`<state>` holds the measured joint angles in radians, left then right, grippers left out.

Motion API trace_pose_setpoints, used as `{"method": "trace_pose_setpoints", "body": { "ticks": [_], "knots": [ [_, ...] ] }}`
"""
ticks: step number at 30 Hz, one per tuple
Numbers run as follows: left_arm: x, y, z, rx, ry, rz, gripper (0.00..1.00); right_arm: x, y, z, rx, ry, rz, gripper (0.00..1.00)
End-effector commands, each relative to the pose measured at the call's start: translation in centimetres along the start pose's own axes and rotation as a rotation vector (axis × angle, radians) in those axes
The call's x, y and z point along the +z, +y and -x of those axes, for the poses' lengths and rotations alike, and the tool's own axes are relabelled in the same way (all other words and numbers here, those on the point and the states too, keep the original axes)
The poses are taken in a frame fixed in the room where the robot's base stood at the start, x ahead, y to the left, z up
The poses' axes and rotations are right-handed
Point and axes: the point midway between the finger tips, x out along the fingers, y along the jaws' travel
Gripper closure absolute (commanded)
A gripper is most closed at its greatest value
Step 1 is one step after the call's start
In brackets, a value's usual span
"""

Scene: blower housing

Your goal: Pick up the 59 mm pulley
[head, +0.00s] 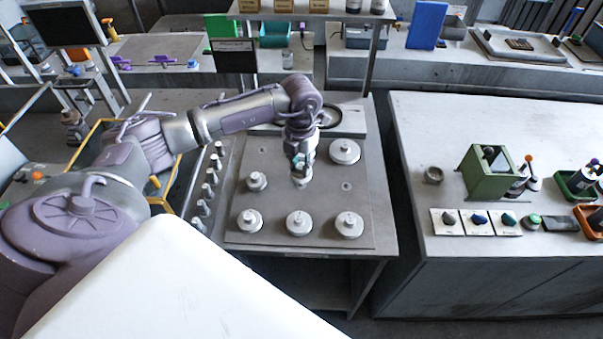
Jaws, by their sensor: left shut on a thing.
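My left gripper (300,165) points down over the middle of the grey board (270,160) on the centre table. It is shut on a small light-grey part (301,183), most likely a pulley; the fingers hide much of it. I cannot tell whether it touches the board. Several grey pulleys of differing width stand on the board: one at the back right (345,151), one at the left (257,181), and a front row with left (249,221), middle (299,222) and right (349,224) ones. No size marks are readable. My right gripper is not in view.
A row of small grey parts (210,177) stands left of the board. The right table (420,130) holds a grey ring (433,175), a green box (488,172) and small trays. A gap separates both tables.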

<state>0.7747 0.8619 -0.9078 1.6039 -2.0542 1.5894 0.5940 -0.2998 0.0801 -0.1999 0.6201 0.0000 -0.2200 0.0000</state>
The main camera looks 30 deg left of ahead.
Motion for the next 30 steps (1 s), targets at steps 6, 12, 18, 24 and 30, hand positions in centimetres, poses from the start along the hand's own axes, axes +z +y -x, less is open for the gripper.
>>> {"method": "trace_pose_setpoints", "body": {
  "ticks": [6,12,18,24,30],
  "knots": [
    [-1.9,-1.1,0.7,0.001,0.001,-0.001,1.0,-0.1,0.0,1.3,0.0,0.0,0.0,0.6],
    [-3.6,-2.1,1.1,0.0,0.0,-0.001,1.0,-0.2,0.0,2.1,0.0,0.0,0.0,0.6],
    [-5.2,-3.0,1.4,0.0,0.001,-0.001,1.0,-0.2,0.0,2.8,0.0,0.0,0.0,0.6],
    [-5.9,-3.4,1.5,0.0,-0.001,0.0,1.0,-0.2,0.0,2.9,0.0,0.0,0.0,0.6],
    [-5.9,-3.4,1.5,0.0,-0.001,0.001,1.0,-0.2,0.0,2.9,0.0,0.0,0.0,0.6]
  ]
}}
